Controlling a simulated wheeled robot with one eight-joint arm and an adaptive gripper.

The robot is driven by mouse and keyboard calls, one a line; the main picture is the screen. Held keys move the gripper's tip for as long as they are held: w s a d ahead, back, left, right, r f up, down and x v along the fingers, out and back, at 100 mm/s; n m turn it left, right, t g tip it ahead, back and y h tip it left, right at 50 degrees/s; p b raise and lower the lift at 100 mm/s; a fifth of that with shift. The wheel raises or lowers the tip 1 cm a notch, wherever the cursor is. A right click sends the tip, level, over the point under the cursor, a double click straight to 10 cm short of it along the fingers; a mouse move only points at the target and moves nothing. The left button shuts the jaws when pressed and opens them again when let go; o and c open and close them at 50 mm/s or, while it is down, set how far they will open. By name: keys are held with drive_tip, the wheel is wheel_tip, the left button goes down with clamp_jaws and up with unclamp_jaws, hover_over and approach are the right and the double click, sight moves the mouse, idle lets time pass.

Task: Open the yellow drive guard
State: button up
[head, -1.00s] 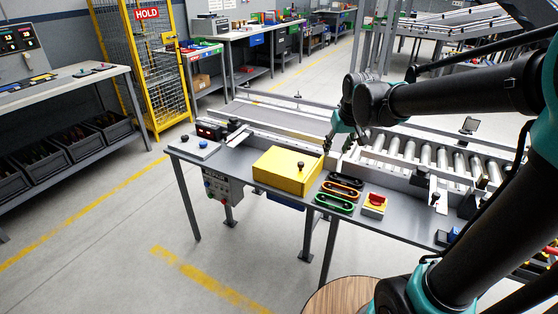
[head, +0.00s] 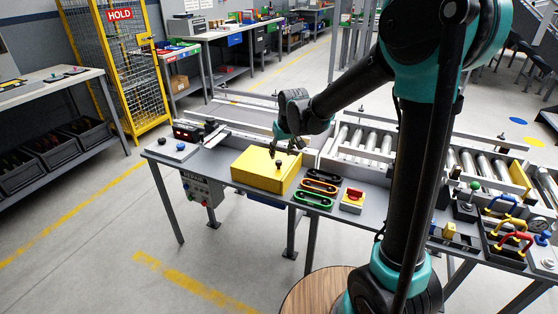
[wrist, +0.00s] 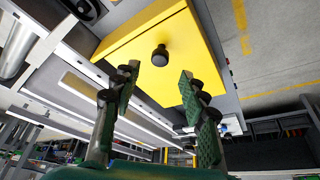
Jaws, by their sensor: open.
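The yellow drive guard (head: 258,171) is a low box with a flat lid, on the grey bench beside the conveyor. Its lid looks shut. A black knob (head: 278,164) stands on the lid near its right end. In the wrist view the guard (wrist: 150,62) fills the upper middle, and the knob (wrist: 160,55) lies beyond and between the fingertips. My gripper (head: 288,147) is just above and behind the knob in the head view. In the wrist view my gripper (wrist: 158,80) is open with nothing between its green-padded fingers. I cannot tell whether it touches the lid.
Black, orange and green handles (head: 318,188) and a red-and-yellow switch (head: 352,200) sit right of the guard. The roller conveyor (head: 365,140) runs behind. A control box (head: 200,187) hangs under the bench front. Tools with coloured handles (head: 510,228) stand at far right.

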sight(279, 161)
drive_tip(key=shift+x, duration=2.8)
drive_tip(key=shift+d, duration=0.1)
drive_tip(key=shift+c, duration=0.5)
clamp_jaws()
